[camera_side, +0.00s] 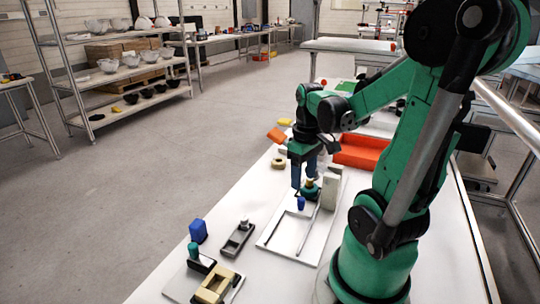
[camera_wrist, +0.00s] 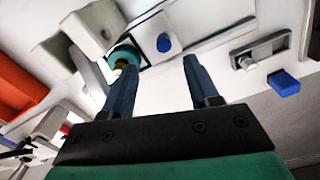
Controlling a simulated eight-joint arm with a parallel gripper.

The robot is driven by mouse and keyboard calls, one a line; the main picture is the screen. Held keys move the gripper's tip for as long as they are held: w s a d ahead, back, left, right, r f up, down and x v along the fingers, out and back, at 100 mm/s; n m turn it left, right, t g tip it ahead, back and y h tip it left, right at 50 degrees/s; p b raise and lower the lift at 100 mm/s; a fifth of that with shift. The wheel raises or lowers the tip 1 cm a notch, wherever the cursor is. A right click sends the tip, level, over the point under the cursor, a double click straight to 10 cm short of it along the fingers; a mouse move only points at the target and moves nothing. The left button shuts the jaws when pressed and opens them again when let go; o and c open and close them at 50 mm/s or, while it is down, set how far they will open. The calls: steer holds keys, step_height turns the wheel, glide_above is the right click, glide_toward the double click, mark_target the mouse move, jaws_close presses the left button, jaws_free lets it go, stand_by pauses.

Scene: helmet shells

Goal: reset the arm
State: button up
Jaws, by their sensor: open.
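My gripper (camera_side: 309,180) hangs from the green arm over the white table, above a white frame fixture (camera_side: 268,243). In the wrist view its two blue fingers (camera_wrist: 155,75) stand wide apart with nothing between them. A green round part (camera_wrist: 124,56) with a yellowish centre sits beside the left finger, near a pale block (camera_wrist: 92,28). In the side view the green part (camera_side: 310,189) is close to the fingers; I cannot tell whether they touch. A small blue piece (camera_side: 301,203) lies at the frame, just below the gripper.
An orange-red bin (camera_side: 362,153) stands behind the gripper. A tall pale block (camera_side: 330,190) is close on its right. A grey fixture (camera_side: 238,240), a blue block (camera_side: 198,231) and a beige fixture (camera_side: 215,286) stand at the front left. Shelves with bowls (camera_side: 108,66) are far off.

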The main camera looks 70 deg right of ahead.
steer(key=w+a+r+n+t, duration=0.1)
steer(key=w+a+r+t, duration=0.1)
steer(key=w+a, duration=0.3)
steer(key=w+a+r+n+t, duration=0.2)
steer(key=w+a+t, duration=0.3)
steer(key=a, duration=0.7)
steer(key=shift+a+r+n, duration=0.2)
steer(key=shift+r+n, duration=0.1)
steer(key=shift+r, duration=0.3)
steer(key=shift+w, duration=0.1)
